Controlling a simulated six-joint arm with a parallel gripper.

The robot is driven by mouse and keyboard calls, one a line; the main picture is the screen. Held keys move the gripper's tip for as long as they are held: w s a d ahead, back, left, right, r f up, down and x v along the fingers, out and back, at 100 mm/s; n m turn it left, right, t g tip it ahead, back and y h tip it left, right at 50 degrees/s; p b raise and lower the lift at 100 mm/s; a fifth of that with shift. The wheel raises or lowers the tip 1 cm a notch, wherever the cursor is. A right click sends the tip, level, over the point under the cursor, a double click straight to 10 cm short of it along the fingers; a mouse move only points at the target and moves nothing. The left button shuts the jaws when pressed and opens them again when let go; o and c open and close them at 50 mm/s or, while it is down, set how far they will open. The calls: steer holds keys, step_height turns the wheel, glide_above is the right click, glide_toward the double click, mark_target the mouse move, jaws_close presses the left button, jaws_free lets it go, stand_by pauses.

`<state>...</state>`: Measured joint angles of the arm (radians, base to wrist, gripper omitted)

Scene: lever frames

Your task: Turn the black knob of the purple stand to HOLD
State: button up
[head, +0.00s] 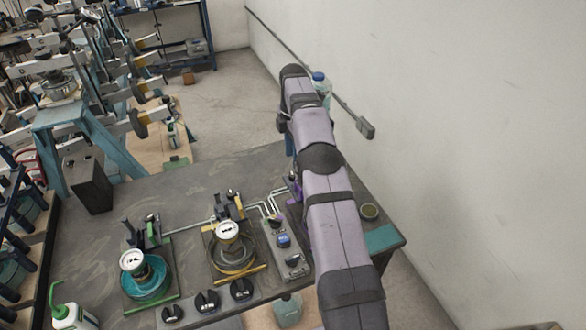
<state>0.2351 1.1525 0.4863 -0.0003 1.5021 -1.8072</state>
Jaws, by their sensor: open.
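The purple stand (294,186) is at the right part of the dark bench, mostly hidden behind my grey-lilac arm. Only a purple piece with a dark top and a bit of its edge show left of the arm. I cannot make out its black knob or any HOLD mark. My arm rises from the bottom right and covers that part of the bench. My gripper does not show; the far end of the arm is hidden behind its own links.
Left of the purple stand are a yellow stand (228,232) and a green stand (133,262) with gauges. A grey box (286,250) with knobs stands between. Several black knobs (207,302) line the front edge.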

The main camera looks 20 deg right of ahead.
steer(key=shift+f+p, duration=1.3)
steer(key=shift+f, duration=2.2)
jaws_close()
